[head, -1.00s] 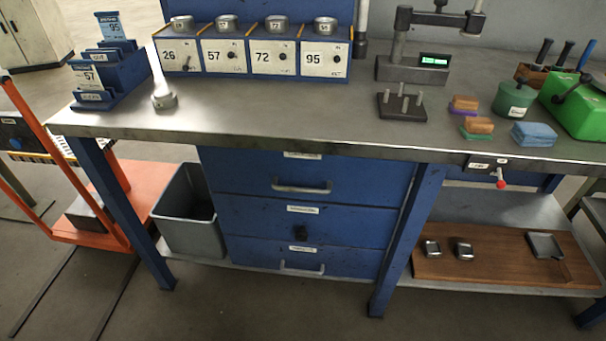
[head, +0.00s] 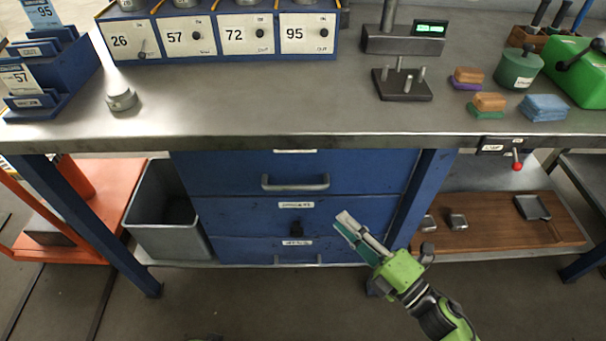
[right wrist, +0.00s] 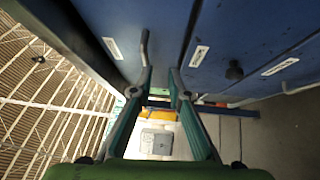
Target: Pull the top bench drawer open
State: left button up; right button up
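The blue top bench drawer (head: 232,172) sits flush under the bench top, closed, with a grey bar handle (head: 295,183). The handle also shows in the right wrist view (right wrist: 145,50), ahead of the fingers and near the left fingertip. My right gripper (head: 341,222) is in front of the drawer stack, right of the handle and lower in the head view. In the right wrist view its two fingers (right wrist: 157,80) are apart with nothing between them. I cannot tell whether a fingertip touches the handle; it looks apart in the head view. My left gripper is not in view.
The middle drawer (head: 240,213) has a dark knob (head: 296,228); the bottom drawer (head: 240,248) has a bar handle. A grey bin (head: 165,238) stands left of the drawers. A blue bench leg (head: 418,195) stands to their right. The bench top (head: 250,110) overhangs the drawers.

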aim_at(294, 187)
jog(key=w+a+r+n, duration=0.1)
jog(key=w+a, duration=0.1)
jog(key=a, duration=0.1)
jog(key=w+a+r+n+y, duration=0.1)
jog(key=w+a, duration=0.2)
jog(key=a, duration=0.1)
jog(key=w+a+r+g+y, duration=0.1)
jog(key=w+a+r, duration=0.1)
jog(key=w+a, duration=0.1)
jog(key=shift+w+a+n+p, duration=0.1)
jog(key=shift+a+n+p, duration=0.3)
jog(key=shift+a, duration=0.3)
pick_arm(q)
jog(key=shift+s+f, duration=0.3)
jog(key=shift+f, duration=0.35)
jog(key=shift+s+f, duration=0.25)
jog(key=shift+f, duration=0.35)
pick_arm(e)
grip_shut()
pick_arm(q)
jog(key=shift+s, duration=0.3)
